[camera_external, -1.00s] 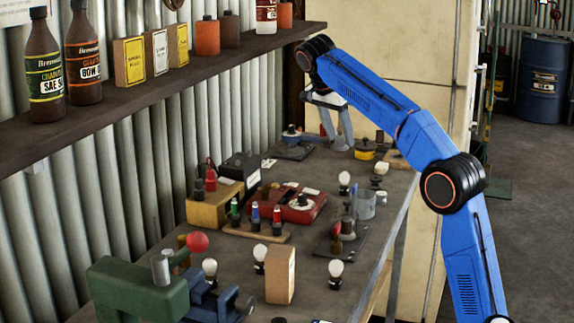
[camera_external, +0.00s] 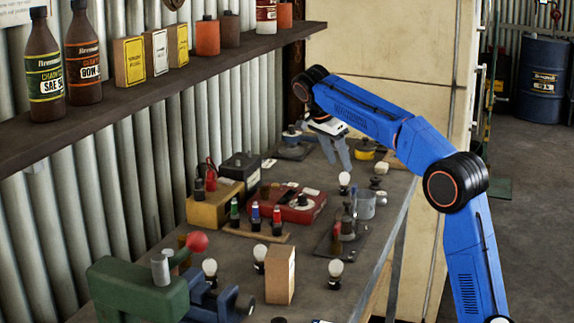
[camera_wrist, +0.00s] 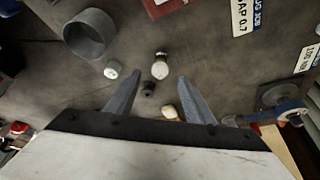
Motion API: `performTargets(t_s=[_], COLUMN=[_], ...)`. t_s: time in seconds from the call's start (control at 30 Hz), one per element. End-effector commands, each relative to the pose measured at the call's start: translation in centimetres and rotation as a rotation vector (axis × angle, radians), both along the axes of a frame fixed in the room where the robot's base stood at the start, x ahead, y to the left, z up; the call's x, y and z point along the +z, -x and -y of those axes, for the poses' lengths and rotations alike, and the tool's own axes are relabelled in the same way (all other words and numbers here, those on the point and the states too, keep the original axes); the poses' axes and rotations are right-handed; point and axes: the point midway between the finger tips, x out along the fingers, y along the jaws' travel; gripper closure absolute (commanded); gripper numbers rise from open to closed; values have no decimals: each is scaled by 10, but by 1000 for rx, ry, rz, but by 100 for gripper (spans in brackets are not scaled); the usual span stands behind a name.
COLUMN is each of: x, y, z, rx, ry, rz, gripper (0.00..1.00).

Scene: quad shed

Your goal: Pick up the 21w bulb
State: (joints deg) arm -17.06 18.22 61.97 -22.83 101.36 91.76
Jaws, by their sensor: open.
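Several white bulbs with dark bases stand on the bench; I cannot read a wattage on any, so I cannot tell which is the 21w bulb. One bulb (camera_external: 344,180) stands at the far middle, just below my gripper (camera_external: 338,164) in the external view. In the wrist view a bulb (camera_wrist: 160,67) shows just beyond and between the fingertips of my gripper (camera_wrist: 160,80). The gripper is open and empty. Other bulbs, left (camera_external: 209,267), middle (camera_external: 260,253) and right (camera_external: 336,268), stand nearer the front.
A grey cup (camera_wrist: 90,34) and a small white round thing (camera_wrist: 113,69) are left of the bulb in the wrist view. A red meter (camera_external: 300,212), a cardboard box (camera_external: 280,275) and a green vise (camera_external: 135,290) are on the bench. A shelf (camera_external: 150,92) runs above.

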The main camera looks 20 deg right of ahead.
Motion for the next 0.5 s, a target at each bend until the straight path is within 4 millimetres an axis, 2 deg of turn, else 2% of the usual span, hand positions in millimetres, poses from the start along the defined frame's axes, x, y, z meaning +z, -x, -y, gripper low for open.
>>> performTargets(t_s=[0.1, 0.37, 0.5], x=[-15, -29, -47], y=[-1, -2, -3], z=[6, 12, 17], rx=[-1, 0, 0], ry=[0, 0, 0], rz=[-2, -1, -2], gripper=[52, 52, 52])
